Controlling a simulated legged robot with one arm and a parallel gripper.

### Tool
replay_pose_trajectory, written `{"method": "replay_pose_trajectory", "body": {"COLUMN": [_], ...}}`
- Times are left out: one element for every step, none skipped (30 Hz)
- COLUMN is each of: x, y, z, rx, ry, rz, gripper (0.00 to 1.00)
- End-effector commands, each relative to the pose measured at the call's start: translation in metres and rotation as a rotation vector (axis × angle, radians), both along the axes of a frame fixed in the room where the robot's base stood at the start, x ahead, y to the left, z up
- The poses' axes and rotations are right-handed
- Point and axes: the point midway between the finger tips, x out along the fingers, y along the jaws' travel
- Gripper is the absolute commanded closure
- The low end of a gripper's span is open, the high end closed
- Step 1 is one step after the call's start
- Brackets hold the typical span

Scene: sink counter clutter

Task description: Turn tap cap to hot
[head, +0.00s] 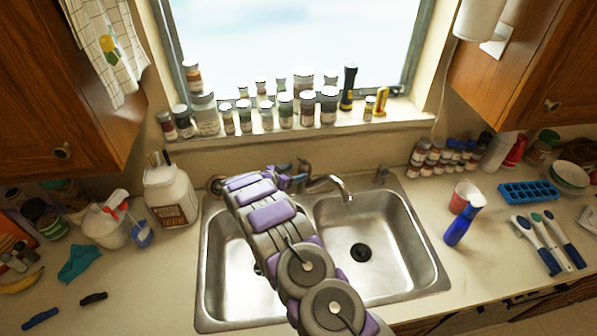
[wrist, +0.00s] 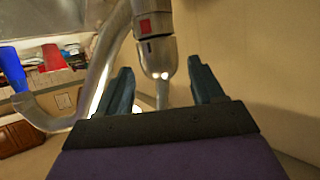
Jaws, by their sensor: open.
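The tap (head: 327,180) stands behind the double sink, its curved spout over the right basin. In the wrist view, the tap's metal cap (wrist: 157,57) shows a red square mark and a small dark mark. My gripper (wrist: 162,82) is open, with one dark finger on each side of the cap's lower end. Gaps show between the cap and both fingers in this view; the depth between them is hard to tell. In the head view, my gripper (head: 288,178) is at the tap's left side, and my arm hides part of the left basin.
The steel double sink (head: 425,250) lies below my arm. Several jars (head: 285,105) line the window sill. A white jug (head: 172,195) stands left of the sink. A red cup (head: 464,196) and blue spray bottle (head: 461,225) stand right. The right basin is empty.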

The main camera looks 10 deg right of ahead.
Motion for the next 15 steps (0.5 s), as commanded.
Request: {"method": "replay_pose_trajectory", "body": {"x": [-0.005,-0.008,-0.013,-0.017,-0.021,-0.026,-0.029,-0.032,-0.037,-0.04,-0.044,-0.048,-0.051,-0.054,-0.057], "y": [0.011,0.016,0.023,0.028,0.034,0.04,0.046,0.051,0.058,0.062,0.067,0.072,0.076,0.079,0.084], "z": [0.006,0.009,0.011,0.013,0.015,0.019,0.022,0.025,0.028,0.03,0.032,0.035,0.037,0.039,0.041], "rx": [0.0,-0.001,-0.001,-0.002,-0.002,-0.002,-0.001,0.001,0.002,0.002,0.001,0.0,0.0,-0.001,-0.002], "ry": [-0.003,-0.004,-0.003,-0.001,0.0,-0.001,-0.003,-0.003,-0.004,-0.004,-0.003,-0.002,-0.001,-0.002,-0.001], "rz": [0.006,0.005,0.005,0.005,0.006,0.007,0.007,0.007,0.007,0.007,0.007,0.007,0.005,0.005,0.005], "gripper": [0.33,0.33,0.33,0.33,0.33,0.33,0.33,0.33,0.33,0.33,0.33,0.33,0.33,0.33,0.33]}}
